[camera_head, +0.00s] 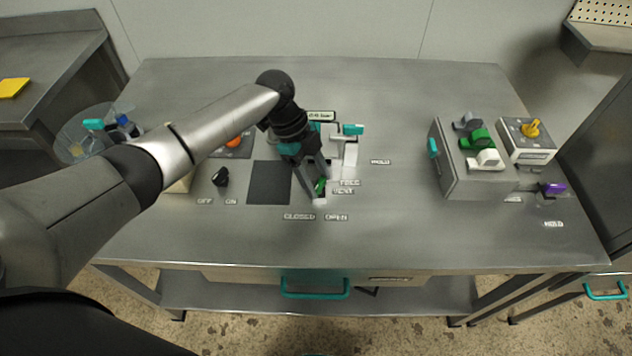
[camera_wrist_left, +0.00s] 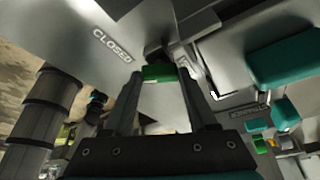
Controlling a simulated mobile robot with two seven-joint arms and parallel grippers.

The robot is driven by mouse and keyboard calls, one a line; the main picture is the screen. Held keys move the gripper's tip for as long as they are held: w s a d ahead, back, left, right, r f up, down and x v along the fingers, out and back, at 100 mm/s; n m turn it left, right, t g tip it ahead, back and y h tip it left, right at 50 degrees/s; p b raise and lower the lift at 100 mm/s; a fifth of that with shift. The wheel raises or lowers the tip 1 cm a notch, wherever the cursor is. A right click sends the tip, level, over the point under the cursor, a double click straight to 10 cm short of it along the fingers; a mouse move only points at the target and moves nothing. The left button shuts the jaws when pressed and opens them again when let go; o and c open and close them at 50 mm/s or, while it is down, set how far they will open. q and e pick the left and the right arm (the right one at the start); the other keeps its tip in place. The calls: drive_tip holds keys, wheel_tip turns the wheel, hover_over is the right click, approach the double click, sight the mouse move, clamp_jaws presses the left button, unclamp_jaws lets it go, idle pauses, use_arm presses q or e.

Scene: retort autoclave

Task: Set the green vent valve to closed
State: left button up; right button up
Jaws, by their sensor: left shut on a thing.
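The green vent valve (camera_head: 320,186) stands on the steel table, just above the CLOSED label (camera_head: 299,217) and the OPEN label (camera_head: 336,217). My left gripper (camera_head: 317,190) reaches down to it and is shut on its green handle. In the left wrist view the green handle (camera_wrist_left: 160,73) sits between the two fingertips (camera_wrist_left: 163,70), with the CLOSED label (camera_wrist_left: 112,46) to the left. The fingers hide part of the valve, so I cannot tell its exact setting. My right gripper is not in view.
A teal-handled fixture (camera_head: 352,140) stands close to the right of my left gripper. A black knob (camera_head: 221,176) is to the left, beside a dark square (camera_head: 269,183). A grey box (camera_head: 470,172) with coloured handles is farther right. The table front is clear.

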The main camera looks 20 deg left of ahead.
use_arm(q)
drive_tip(key=shift+m+b, duration=0.35)
drive_tip(key=shift+m, duration=0.25)
drive_tip(key=shift+g, duration=0.3)
drive_tip(key=o, duration=1.4)
drive_tip(key=shift+c, duration=0.2)
drive_tip(key=p+v, duration=0.1)
drive_tip(key=v, duration=1.4)
drive_tip(key=shift+r+p, duration=0.15)
drive_tip(key=shift+p, duration=0.25)
